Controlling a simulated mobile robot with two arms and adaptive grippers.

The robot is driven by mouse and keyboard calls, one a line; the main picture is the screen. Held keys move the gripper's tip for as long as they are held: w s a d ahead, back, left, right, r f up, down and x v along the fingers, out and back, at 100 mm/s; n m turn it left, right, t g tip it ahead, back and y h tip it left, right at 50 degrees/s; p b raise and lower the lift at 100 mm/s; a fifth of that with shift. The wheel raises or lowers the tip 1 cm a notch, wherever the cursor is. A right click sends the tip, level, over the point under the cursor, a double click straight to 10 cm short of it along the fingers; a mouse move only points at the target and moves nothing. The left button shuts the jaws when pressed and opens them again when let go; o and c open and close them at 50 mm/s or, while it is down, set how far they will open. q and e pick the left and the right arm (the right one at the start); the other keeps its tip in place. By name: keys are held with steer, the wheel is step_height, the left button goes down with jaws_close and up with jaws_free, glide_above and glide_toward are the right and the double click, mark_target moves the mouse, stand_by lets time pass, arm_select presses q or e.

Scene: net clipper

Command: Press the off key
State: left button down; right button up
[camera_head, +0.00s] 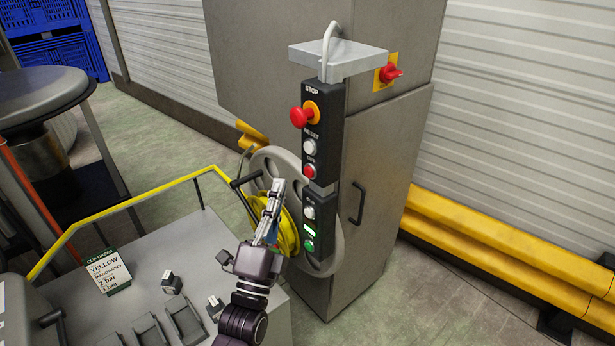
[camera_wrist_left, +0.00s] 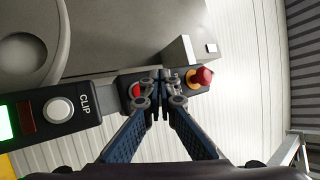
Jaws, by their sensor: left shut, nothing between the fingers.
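The off key is a red round button (camera_head: 309,171) on the upper dark control box, below a white button marked RESET (camera_head: 309,147); its small label is hard to read. In the left wrist view the red button (camera_wrist_left: 135,90) shows just left of the fingertips, partly hidden by them. My left gripper (camera_head: 279,184) is shut and empty, left of and slightly lower than the red button in the head view. In the left wrist view its fingers (camera_wrist_left: 161,76) meet in front of the control box; contact cannot be told. My right gripper is not in view.
A red STOP mushroom button (camera_head: 301,117) sits above, under a grey shelf (camera_head: 338,55). The lower box has a white CLIP button (camera_head: 309,212) and a green button (camera_head: 309,246). A yellow rail (camera_head: 150,200) and grey bench (camera_head: 150,285) lie left.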

mark_target(309, 172)
arm_select(q)
steer(key=shift+w+d+b, duration=0.55)
steer(key=shift+w+d, duration=0.85)
steer(key=shift+d, duration=0.1)
stand_by(0.4)
steer(key=shift+w+d, duration=0.3)
steer(key=shift+w+d+b, duration=0.25)
steer(key=shift+w+b, duration=0.05)
stand_by(0.8)
steer(key=shift+s+a, duration=0.1)
steer(key=shift+s, duration=0.05)
steer(key=shift+s+a+p, duration=0.4)
steer(key=shift+s+a, duration=0.1)
stand_by(0.3)
